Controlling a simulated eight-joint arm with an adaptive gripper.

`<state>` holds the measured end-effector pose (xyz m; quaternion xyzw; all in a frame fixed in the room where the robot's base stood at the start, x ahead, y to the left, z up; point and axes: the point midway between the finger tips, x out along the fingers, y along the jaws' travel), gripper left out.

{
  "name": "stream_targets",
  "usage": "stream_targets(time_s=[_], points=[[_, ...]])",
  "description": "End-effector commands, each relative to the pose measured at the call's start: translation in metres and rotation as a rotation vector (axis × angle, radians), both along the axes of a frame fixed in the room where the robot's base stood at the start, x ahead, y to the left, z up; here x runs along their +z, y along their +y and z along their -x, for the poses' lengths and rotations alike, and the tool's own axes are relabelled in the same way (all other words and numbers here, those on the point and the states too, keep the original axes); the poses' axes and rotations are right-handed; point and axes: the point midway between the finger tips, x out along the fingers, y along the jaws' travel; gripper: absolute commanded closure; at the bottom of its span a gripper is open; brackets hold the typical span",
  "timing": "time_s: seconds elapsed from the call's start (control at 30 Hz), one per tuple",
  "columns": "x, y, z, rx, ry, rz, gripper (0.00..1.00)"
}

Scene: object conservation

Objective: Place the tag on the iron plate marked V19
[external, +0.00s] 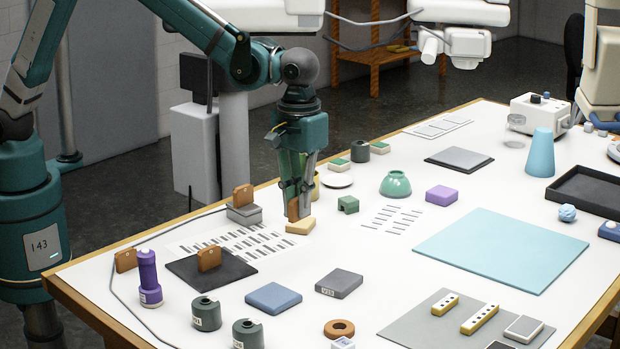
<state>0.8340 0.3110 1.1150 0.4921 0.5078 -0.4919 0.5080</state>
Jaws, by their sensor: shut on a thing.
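My gripper (293,190) points down over the table, left of centre, shut on a brown tag (293,211). The tag is upright between the fingers, just above or on a pale wooden block (301,226); I cannot tell whether they touch. The dark grey plate (343,281) carries a small white label that seems to read V19. It lies flat on the table, nearer the camera and to the right of my gripper, with nothing on it.
Similar brown tags stand on a grey block (244,213), on a black mat (190,277) and by a purple cylinder (148,272). A blue-grey plate (273,298) lies left of the labelled plate. A green bowl (395,185) and purple block (441,195) stand right of my gripper.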

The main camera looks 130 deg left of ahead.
Motion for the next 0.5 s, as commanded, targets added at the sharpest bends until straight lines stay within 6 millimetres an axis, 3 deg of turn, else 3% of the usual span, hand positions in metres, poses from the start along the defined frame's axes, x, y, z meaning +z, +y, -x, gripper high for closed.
stream_targets(time_s=[0.3,0.5], points=[[-0.002,0.0,-0.073,-0.021,0.0,0.0,0.99],[-0.004,-0.001,-0.103,-0.029,0.0,0.0,0.99]])
